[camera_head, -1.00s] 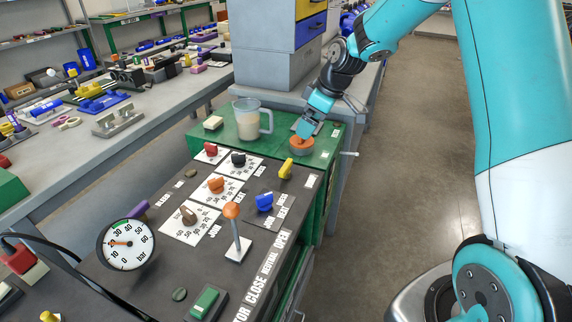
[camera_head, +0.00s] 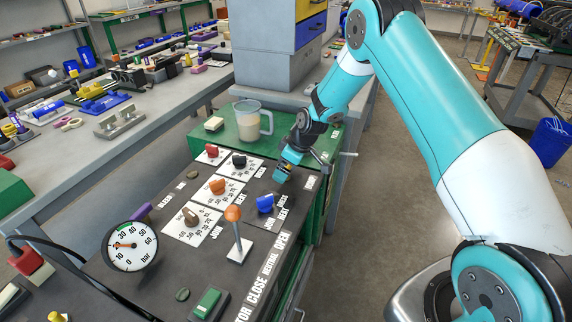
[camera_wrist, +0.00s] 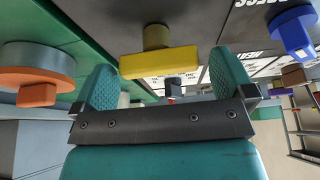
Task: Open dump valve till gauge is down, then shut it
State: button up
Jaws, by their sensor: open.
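A yellow knob (camera_wrist: 160,62) shows in the wrist view between the two spread fingers of my gripper (camera_wrist: 165,78). I cannot see whether they touch it. In the head view my gripper (camera_head: 284,172) is low over the right rear of the dark panel and hides this knob; no label on it is readable. The round white gauge (camera_head: 130,246) stands at the panel's left, its needle pointing left to the low part of the scale, well above 0. A blue knob (camera_head: 265,203) sits in front of my gripper; it also shows in the wrist view (camera_wrist: 291,28).
An orange-tipped lever (camera_head: 234,215) stands upright near the panel's front. Black (camera_head: 239,160), orange (camera_head: 217,186) and brown (camera_head: 190,217) dials lie left of my gripper. A jug (camera_head: 252,120) stands behind on the green top. An orange round part (camera_wrist: 38,94) is at the wrist view's left.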

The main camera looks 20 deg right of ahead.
jog(key=c, duration=0.8)
jog(key=shift+f, duration=0.1)
jog(key=m+h+b, duration=0.1)
jog(key=m, duration=0.3)
jog(key=shift+a+t+b, duration=0.15)
jog(key=shift+t+b, duration=0.15)
jog(key=shift+t, duration=0.1)
jog(key=m+h+b, duration=0.1)
jog(key=m+h, duration=0.1)
jog(key=m, duration=0.2)
jog(key=shift+a, duration=0.15)
jog(key=m, duration=0.2)
jog(key=m+h+b, duration=0.1)
jog(key=m, duration=0.2)
jog(key=shift+h, duration=0.3)
jog(key=shift+m+g+h+b, duration=0.3)
jog(key=shift+m+h+b, duration=0.35)
jog(key=shift+m, duration=1.15)
jog(key=shift+a, duration=0.1)
